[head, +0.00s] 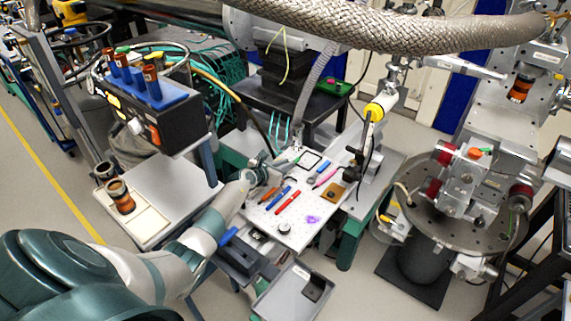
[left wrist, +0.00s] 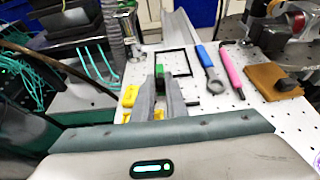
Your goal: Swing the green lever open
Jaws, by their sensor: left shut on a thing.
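My left gripper (head: 287,163) reaches over the far left part of the white perforated board (head: 262,220). In the left wrist view its two grey fingers (left wrist: 162,84) are close together, shut on the green lever (left wrist: 160,69). Only a small green part of the lever shows at the fingertips; the fingers hide the rest. A yellow part (left wrist: 130,95) shows just left of the fingers. My right gripper is not in view.
A black square frame (left wrist: 184,62), a blue ring-ended tool (left wrist: 207,64), a pink tool (left wrist: 232,72) and a brown pad (left wrist: 268,78) lie right of the gripper. Red (head: 287,203) and blue (head: 278,198) tools lie nearer. A round stage (head: 422,205) stands right.

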